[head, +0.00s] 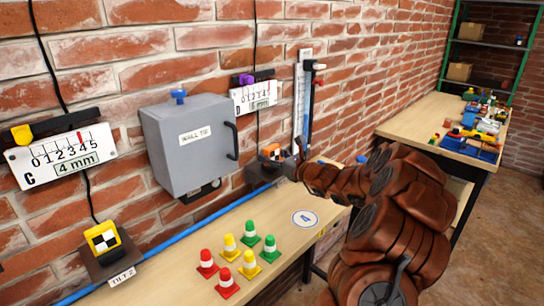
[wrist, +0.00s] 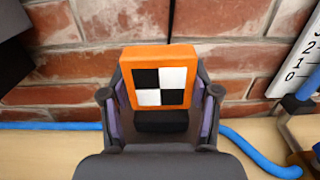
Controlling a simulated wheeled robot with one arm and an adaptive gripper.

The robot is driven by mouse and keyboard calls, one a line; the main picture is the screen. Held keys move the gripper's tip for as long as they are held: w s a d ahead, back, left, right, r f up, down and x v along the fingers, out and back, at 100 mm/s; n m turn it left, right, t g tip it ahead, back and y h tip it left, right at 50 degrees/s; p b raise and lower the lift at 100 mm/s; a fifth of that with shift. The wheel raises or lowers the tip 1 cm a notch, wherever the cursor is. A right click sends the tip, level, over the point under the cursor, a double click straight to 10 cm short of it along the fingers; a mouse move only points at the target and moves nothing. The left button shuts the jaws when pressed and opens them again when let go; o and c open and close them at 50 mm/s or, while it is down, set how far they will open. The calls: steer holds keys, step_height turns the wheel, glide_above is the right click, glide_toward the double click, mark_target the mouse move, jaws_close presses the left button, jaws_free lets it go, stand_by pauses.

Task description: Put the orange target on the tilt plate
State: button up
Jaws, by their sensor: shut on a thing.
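The orange target (wrist: 184,52) has a black-and-white checker face and stands upright between the fingers of my gripper (wrist: 160,97) in the wrist view. My gripper is shut on it. In the head view the orange target (head: 272,148) is at the wall, just left of my gripper (head: 284,162), which partly hides it. A dark plate or block (head: 258,174) is below it, near the back of the bench. I cannot tell whether the target touches it. Another dark plate (head: 106,264), labelled TILT 2, holds a yellow checker target (head: 103,238) at the left.
Several red, yellow and green cones (head: 227,277) stand on the bench (head: 185,262), left of a round 4 marker (head: 305,219). A grey wall box (head: 188,145) is left of my gripper. A blue pipe (head: 190,220) runs along the wall. Bare bench lies around the cones.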

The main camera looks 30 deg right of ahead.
steer(key=o, duration=1.3)
steer(key=shift+f, duration=0.1)
steer(key=shift+o, duration=0.2)
steer(key=shift+s+d, duration=0.1)
steer(key=shift+s, duration=0.1)
steer(key=b+v, duration=0.1)
steer(key=v, duration=1)
steer(key=shift+s+b, duration=0.3)
steer(key=shift+b, duration=0.05)
